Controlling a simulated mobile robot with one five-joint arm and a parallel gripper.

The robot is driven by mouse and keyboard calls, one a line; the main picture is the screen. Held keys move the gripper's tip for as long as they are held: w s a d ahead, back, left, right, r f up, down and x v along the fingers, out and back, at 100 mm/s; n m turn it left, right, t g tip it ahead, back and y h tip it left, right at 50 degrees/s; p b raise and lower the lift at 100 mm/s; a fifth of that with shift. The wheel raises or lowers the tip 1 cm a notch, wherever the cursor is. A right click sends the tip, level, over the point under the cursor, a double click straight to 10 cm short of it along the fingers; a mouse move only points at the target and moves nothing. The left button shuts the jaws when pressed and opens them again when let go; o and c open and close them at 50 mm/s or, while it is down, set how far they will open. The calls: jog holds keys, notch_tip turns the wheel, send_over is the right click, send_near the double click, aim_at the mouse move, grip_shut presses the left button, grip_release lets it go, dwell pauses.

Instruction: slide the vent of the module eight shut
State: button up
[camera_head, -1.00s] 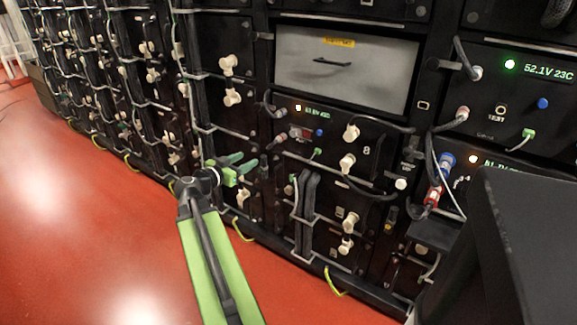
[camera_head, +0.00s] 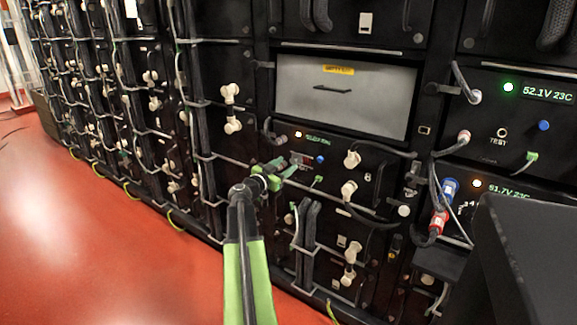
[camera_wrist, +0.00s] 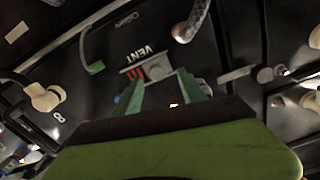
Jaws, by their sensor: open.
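Module eight (camera_head: 335,178) is a black panel with a white 8, a small lit display and two cream plugs on its right. Its vent (camera_wrist: 136,72) shows in the wrist view as a small grey plate with red slots, a grey slider knob (camera_wrist: 157,70) and the word VENT. In the head view the vent (camera_head: 299,160) is partly hidden by my gripper. My gripper (camera_wrist: 163,80) is open, its green fingers pointing at the vent with the knob between their tips. It also shows in the head view (camera_head: 288,166). I cannot tell whether the fingers touch the knob.
A grey drawer front (camera_head: 342,95) with a handle and yellow label is above module eight. A blue button (camera_head: 320,159) and a green-ended cable (camera_head: 318,180) are near the vent. Cables and rails cross the racks. Red floor (camera_head: 110,240) lies free at left.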

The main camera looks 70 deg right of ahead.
aim_at(291, 160)
jog(key=x, duration=0.3)
jog(key=shift+d, duration=0.2)
grip_shut()
jog(key=shift+w+r, duration=0.1)
jog(key=shift+w, duration=0.05)
dwell(1.1)
